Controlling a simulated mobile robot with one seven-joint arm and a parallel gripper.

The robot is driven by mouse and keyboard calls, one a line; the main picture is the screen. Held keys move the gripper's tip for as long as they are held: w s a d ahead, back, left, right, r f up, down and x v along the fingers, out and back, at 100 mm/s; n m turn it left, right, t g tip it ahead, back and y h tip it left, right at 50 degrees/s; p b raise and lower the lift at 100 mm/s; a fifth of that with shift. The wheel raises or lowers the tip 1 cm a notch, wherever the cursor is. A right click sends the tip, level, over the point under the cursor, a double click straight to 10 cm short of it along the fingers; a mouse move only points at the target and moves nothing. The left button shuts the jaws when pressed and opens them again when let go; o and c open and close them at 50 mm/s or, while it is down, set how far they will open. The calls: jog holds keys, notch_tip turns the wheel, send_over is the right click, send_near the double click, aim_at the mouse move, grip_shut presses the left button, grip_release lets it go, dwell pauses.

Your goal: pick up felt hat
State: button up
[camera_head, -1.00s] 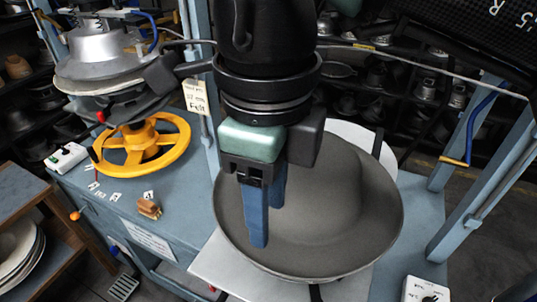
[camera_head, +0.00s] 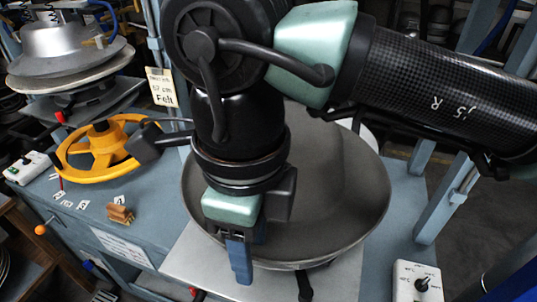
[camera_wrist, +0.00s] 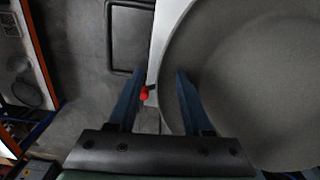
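The felt hat (camera_head: 350,195) looks like a wide grey bowl with its hollow side up, resting over a light plate on the blue bench. It also fills the right of the wrist view (camera_wrist: 250,80). My gripper (camera_head: 241,270) hangs fingers down at the hat's near rim. In the wrist view my gripper (camera_wrist: 160,73) is open, with one blue finger outside the rim and the other over the hat's grey surface. Nothing is seen clamped between the fingers. My arm hides the hat's upper left part in the head view.
A yellow handwheel (camera_head: 97,147) and a metal press head (camera_head: 62,45) stand at the left. A white control box with a dial (camera_head: 417,283) sits at the lower right. A blue post (camera_head: 447,205) rises at the right. A red knob (camera_wrist: 145,93) shows between the fingers in the wrist view.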

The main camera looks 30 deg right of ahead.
grip_shut()
dwell(1.3)
